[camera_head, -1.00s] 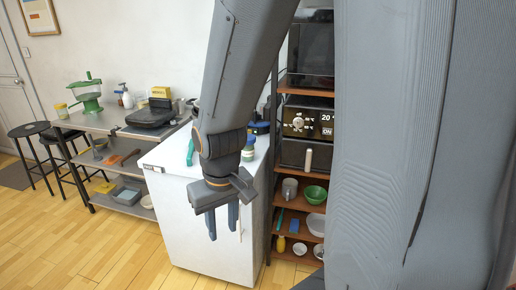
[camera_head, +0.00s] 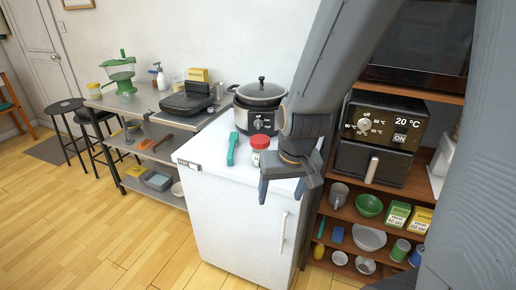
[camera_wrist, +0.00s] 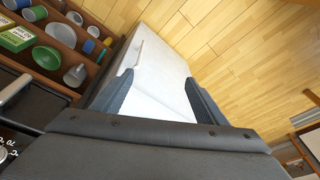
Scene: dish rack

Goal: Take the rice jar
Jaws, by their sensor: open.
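A small jar with a red lid and a pale label (camera_head: 260,152) stands upright on the white cabinet top, left of my arm. I cannot read its label, so I cannot tell for sure that it is the rice jar. My gripper (camera_head: 281,192) is open, pointing down in front of the cabinet's front edge, to the right of the jar and nearer to the camera. In the wrist view my gripper (camera_wrist: 155,100) has its fingers apart with nothing between them. The jar does not show in the wrist view.
A teal-handled thing (camera_head: 232,149) lies left of the jar, and a slow cooker (camera_head: 256,121) stands behind. The white cabinet (camera_head: 225,215) has a front handle. A shelf with an oven (camera_head: 378,140) and bowls is at right.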

